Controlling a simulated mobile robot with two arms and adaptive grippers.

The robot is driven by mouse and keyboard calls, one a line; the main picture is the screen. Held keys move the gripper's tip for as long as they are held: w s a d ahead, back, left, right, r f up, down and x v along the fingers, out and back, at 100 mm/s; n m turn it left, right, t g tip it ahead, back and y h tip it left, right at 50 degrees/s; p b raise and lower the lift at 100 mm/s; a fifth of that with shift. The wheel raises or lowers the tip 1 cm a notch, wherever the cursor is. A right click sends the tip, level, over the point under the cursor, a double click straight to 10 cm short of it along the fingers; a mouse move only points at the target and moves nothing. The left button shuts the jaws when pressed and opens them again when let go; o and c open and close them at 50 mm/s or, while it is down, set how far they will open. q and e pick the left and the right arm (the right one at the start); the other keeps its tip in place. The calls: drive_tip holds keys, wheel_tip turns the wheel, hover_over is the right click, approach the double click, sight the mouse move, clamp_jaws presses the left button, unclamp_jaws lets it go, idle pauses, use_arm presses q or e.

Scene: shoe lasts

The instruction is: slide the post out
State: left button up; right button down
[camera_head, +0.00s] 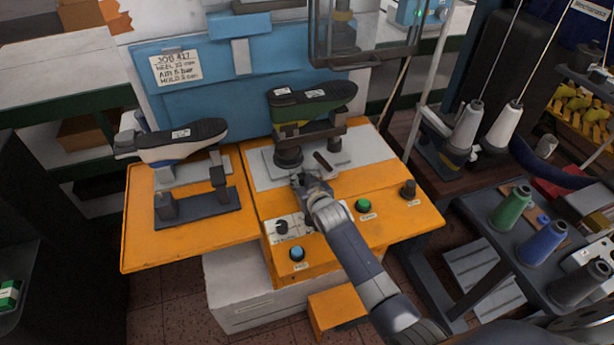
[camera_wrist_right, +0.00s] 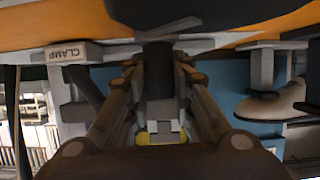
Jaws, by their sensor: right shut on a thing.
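My right gripper (camera_head: 306,186) reaches over the front of the orange bench (camera_head: 225,232), with its fingers low at the front of the grey plate (camera_head: 262,178). In the right wrist view, which looks upside down, the fingers (camera_wrist_right: 158,82) are shut on a dark upright post (camera_wrist_right: 158,58). In the head view my gripper hides most of the held part. A short dark bar (camera_head: 326,163) shows just beyond the fingers; I cannot tell whether it belongs to the post. A dark-soled shoe last (camera_head: 312,100) sits on a stand behind. My left gripper is not in view.
Another shoe last (camera_head: 180,142) stands on the left side of the bench. A green button (camera_head: 363,205), a blue button (camera_head: 297,253) and a dark knob (camera_head: 408,188) surround my forearm. A clear guard (camera_head: 362,40) hangs above. Thread cones (camera_head: 512,207) stand at right.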

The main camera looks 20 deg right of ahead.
drive_tip(key=shift+a, duration=1.25)
drive_tip(key=c, duration=1.6)
unclamp_jaws()
drive_tip(key=shift+a, duration=0.1)
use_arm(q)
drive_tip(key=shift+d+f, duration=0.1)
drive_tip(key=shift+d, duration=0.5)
use_arm(e)
drive_tip(key=shift+o, duration=1.2)
drive_tip(key=shift+a, duration=0.1)
